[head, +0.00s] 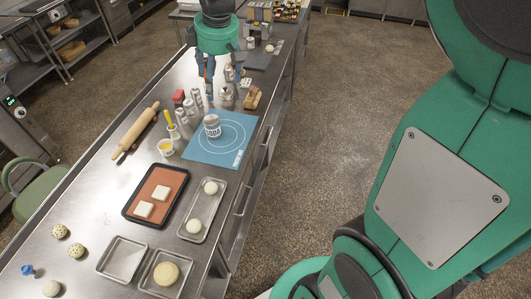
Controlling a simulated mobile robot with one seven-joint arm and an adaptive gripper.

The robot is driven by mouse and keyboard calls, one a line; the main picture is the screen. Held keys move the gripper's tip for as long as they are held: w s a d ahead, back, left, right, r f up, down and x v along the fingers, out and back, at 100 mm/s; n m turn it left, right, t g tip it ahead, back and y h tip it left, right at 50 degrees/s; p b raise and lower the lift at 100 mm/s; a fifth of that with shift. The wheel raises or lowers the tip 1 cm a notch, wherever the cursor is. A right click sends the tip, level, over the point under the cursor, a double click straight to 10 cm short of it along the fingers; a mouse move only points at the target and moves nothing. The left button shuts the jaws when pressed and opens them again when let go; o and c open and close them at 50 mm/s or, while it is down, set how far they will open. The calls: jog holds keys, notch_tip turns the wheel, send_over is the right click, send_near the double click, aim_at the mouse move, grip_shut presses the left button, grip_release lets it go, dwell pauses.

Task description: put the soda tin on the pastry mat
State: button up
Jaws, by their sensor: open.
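A grey-white tin with dark lettering that looks like "SODA" (212,126) stands upright on the blue pastry mat (195,150). It stands over the mat's printed rings, towards their left side. My gripper (223,84) is open and points down over the table, farther back than the mat. It is clear of the tin, with no object visibly held. Small jars and tins stand close around and behind its fingers, so the exact gaps there cannot be told.
Left of the mat are a rolling pin (138,129), a yellow-filled cup (166,147) and several small shakers (189,106). In front are a tray with an orange liner (172,178) and a metal tray with dough balls (212,209). A wooden-topped brush or block (252,97) lies near the right edge.

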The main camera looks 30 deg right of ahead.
jog(key=s+m+t, duration=0.1)
jog(key=s+m, duration=0.4)
jog(key=s, duration=0.9)
jog(key=s+a+f+m+t, duration=0.1)
jog(key=s+m, duration=0.4)
jog(key=s, duration=1)
jog(key=shift+s+a+f+t, duration=0.25)
jog(key=shift+f+t, duration=0.05)
jog(key=shift+t, duration=0.1)
jog(key=shift+f, duration=0.1)
notch_tip(320, 180, down, 11)
jog(key=b, duration=1.1)
